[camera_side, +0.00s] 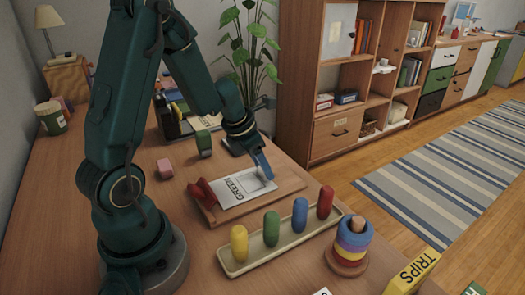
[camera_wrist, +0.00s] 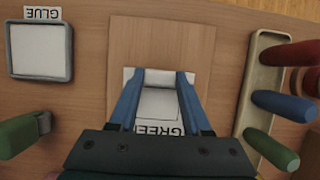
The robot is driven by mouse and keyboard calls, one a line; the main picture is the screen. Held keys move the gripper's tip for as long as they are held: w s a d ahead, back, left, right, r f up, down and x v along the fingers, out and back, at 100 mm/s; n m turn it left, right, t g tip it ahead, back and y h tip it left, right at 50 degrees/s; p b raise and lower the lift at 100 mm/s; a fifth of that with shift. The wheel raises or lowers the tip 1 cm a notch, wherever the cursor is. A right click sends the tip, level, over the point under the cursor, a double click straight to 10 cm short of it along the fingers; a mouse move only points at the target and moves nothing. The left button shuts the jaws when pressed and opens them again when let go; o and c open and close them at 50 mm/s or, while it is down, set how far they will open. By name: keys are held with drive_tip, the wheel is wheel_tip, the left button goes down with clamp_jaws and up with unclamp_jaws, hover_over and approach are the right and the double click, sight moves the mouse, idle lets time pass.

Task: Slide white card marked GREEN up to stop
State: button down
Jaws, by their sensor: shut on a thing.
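The white card (camera_side: 238,189) marked GREEN lies flat on a wooden board (camera_side: 284,187). Its lettered end points toward the board's left end in the side view. A red piece (camera_side: 202,192) stands at that left end, close to the card; I cannot tell whether they touch. My gripper (camera_side: 264,172) is down at the card's right part. In the wrist view my gripper (camera_wrist: 159,78) has its blue fingers on either side of the card (camera_wrist: 158,102), shut on it. The lettering is partly hidden by the gripper body, and the red piece is not visible there.
A cream tray (camera_side: 232,269) with several coloured pegs stands in front of the board. A ring stack (camera_side: 350,245) is to its right. Bare board (camera_wrist: 160,40) lies beyond the fingertips.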

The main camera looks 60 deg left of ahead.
drive_tip(key=shift+s, duration=0.3)
drive_tip(key=shift+s, duration=1)
drive_tip(key=shift+c, duration=1.4)
unclamp_jaws()
drive_tip(key=shift+r, duration=0.2)
